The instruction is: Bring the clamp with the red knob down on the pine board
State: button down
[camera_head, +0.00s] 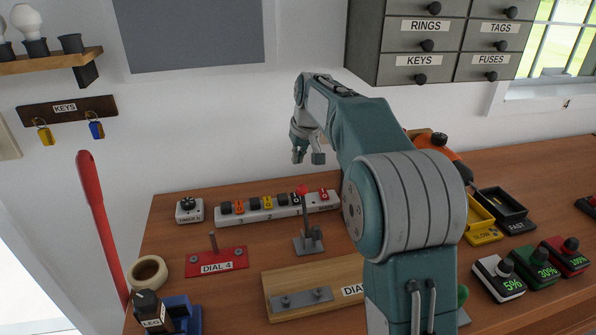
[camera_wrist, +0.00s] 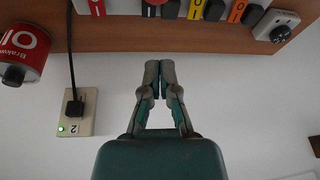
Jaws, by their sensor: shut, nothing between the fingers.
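The clamp's red knob (camera_head: 303,190) sits on top of an upright grey lever. The clamp's grey metal base (camera_head: 308,243) stands on the bench just behind a pale pine board (camera_head: 318,275). The board carries a grey metal plate and a label partly hidden by my arm. My gripper (camera_head: 308,156) is up in front of the wall, above and behind the red knob, apart from it. In the wrist view my gripper (camera_wrist: 160,66) has its fingertips together, with nothing between them.
A power strip (camera_head: 262,212) with several plugs lies behind the clamp. A red DIAL 4 plate (camera_head: 216,262) with an upright post is left of it. A tape roll (camera_head: 149,272) lies farther left. In the wrist view a wall socket (camera_wrist: 88,111) and a red can (camera_wrist: 22,55) show.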

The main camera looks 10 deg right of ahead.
jog(key=x, duration=0.8)
jog(key=shift+w+f, duration=0.1)
jog(key=shift+f, duration=0.25)
jog(key=shift+s+d+r, duration=0.15)
jog(key=shift+s+r, duration=0.15)
jog(key=shift+s, duration=0.6)
jog(key=shift+s+d+r, duration=0.1)
jog(key=shift+s+r, duration=0.15)
jog(key=shift+s, duration=0.65)
jog(key=shift+r, duration=0.15)
